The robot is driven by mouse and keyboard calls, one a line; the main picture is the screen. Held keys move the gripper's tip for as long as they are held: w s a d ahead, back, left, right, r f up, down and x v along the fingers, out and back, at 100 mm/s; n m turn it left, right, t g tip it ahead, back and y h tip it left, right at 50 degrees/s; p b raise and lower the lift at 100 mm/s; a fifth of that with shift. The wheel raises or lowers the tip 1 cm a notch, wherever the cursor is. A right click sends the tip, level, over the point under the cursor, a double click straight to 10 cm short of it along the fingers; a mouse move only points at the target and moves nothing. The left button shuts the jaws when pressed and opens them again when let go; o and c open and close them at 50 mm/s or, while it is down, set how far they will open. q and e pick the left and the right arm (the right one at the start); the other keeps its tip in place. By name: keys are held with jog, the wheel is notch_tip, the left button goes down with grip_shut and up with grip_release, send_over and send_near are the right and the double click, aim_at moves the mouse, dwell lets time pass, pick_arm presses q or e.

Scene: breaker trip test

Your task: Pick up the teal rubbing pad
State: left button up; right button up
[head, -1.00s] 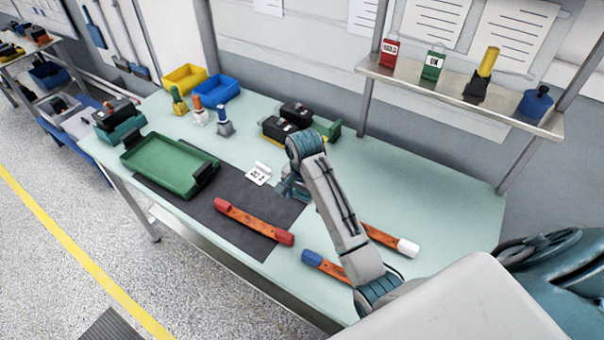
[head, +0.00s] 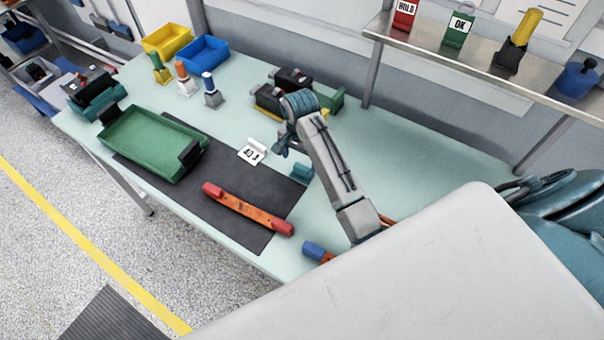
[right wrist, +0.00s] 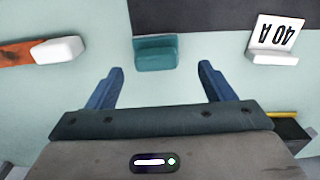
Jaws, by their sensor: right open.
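The teal rubbing pad (head: 302,172) lies on the pale green bench top at the right edge of the dark mat, just right of my right gripper in the head view. In the right wrist view the teal pad (right wrist: 155,53) sits beyond and between the two blue fingertips, not between the jaws. My right gripper (head: 281,147) is open and empty; its spread fingers also show in the right wrist view (right wrist: 161,71). My left gripper is not in view.
A white 40 A card (head: 252,152) stands near the pad. An orange bar with red ends (head: 248,208) lies on the dark mat (head: 232,180), beside a green tray (head: 160,170). Black breakers (head: 270,97) stand behind my right arm.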

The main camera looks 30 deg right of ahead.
aim_at(302, 167)
jog(key=f, duration=0.1)
jog(key=f+p, duration=0.2)
jog(key=f, duration=0.1)
jog(key=shift+s+d, duration=0.2)
jog(key=shift+s, duration=0.1)
jog(key=shift+f+p, duration=0.25)
jog(key=shift+p, duration=0.05)
jog(key=shift+w+f, duration=0.1)
jog(key=shift+f, duration=0.15)
jog(key=shift+c, duration=0.3)
jog(key=shift+r, duration=0.1)
jog(key=c, duration=1)
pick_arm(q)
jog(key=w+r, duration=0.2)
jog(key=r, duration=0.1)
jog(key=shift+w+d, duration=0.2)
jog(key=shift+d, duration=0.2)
